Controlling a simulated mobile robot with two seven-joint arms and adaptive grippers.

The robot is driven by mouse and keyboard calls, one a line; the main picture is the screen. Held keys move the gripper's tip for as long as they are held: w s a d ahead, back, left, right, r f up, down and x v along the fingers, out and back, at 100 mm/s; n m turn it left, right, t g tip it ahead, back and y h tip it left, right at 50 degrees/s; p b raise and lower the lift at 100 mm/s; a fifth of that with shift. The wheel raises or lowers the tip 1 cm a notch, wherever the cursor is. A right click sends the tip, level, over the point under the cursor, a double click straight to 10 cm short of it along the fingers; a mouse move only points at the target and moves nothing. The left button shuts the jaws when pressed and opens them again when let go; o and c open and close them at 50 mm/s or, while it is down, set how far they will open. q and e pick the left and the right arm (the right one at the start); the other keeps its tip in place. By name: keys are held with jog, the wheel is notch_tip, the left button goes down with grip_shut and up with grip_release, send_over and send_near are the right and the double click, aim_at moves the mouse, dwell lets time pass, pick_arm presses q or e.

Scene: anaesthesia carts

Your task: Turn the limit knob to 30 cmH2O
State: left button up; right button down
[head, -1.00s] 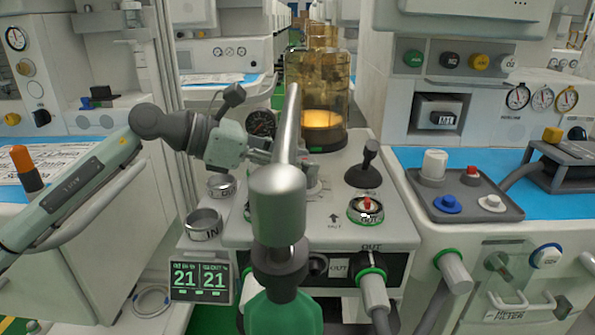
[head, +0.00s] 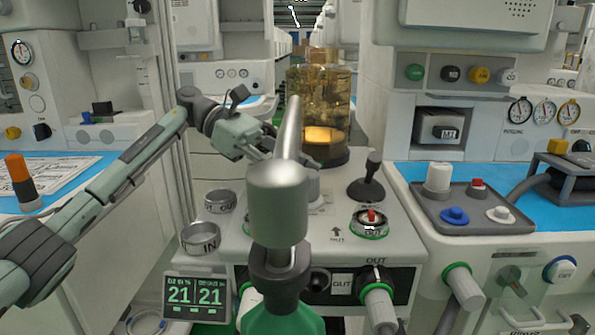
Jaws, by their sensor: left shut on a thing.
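My left gripper (head: 272,151) reaches in from the left over the white machine top (head: 240,242). Its fingertips are partly hidden behind an upright silver tube (head: 278,205). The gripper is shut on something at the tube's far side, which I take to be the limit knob. The knob itself is hidden, and I cannot read its scale or setting. A pale round base (head: 315,187) shows just right of the tube, below the fingers. My right gripper is not in view.
The silver tube with a green bag (head: 288,318) below stands in front of the gripper. An amber canister (head: 320,110) stands behind. A black lever (head: 370,178) and a red-topped OUT port (head: 371,220) are to the right. Two metal IN and OUT cups (head: 201,240) are left.

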pick_arm(q)
jog(key=shift+f+m+g, duration=0.1)
jog(key=shift+m+g, duration=0.2)
jog(key=o, duration=1.2)
jog(key=v, duration=1.2)
jog(key=shift+w+d, duration=0.1)
